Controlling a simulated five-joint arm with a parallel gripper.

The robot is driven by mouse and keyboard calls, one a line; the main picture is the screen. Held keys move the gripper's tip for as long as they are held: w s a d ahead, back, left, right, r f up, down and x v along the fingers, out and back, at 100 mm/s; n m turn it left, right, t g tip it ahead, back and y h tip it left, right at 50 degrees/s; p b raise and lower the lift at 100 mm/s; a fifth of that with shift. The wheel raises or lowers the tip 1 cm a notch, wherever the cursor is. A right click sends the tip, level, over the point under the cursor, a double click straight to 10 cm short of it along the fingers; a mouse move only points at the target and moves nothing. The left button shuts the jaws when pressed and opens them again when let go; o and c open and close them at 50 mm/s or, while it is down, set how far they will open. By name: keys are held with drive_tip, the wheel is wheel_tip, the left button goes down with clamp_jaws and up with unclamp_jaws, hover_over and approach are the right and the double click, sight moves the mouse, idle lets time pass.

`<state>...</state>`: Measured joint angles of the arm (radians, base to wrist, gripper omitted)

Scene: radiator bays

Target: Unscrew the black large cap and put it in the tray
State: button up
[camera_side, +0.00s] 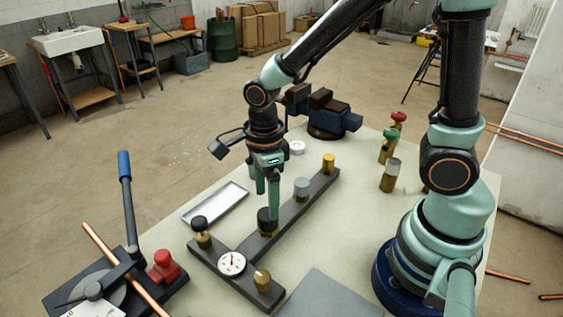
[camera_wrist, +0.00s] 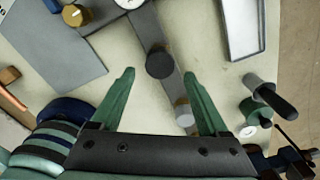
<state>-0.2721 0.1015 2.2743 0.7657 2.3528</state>
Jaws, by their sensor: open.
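The large black cap (camera_side: 267,221) sits on the dark T-shaped manifold (camera_side: 238,250), near where its bars meet. It shows as a dark round top in the wrist view (camera_wrist: 160,65). My gripper (camera_side: 267,203) points down over this cap with its fingers apart; in the wrist view (camera_wrist: 159,74) the cap appears between and slightly beyond the fingertips. I cannot tell whether they touch it. The shallow pale tray (camera_side: 241,188) lies empty on the table to the left, and its edge shows at the upper right of the wrist view (camera_wrist: 232,40).
A smaller black cap (camera_side: 199,222), grey cap (camera_side: 302,184), yellow cap (camera_side: 329,158), brass cap (camera_side: 262,277) and dial gauge (camera_side: 232,263) are on the manifold. A blue-handled bender (camera_side: 125,190) stands left, a vise (camera_side: 325,115) behind, and valves (camera_side: 390,150) right.

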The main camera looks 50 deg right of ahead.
sight(267, 213)
drive_tip(key=shift+f, duration=2.5)
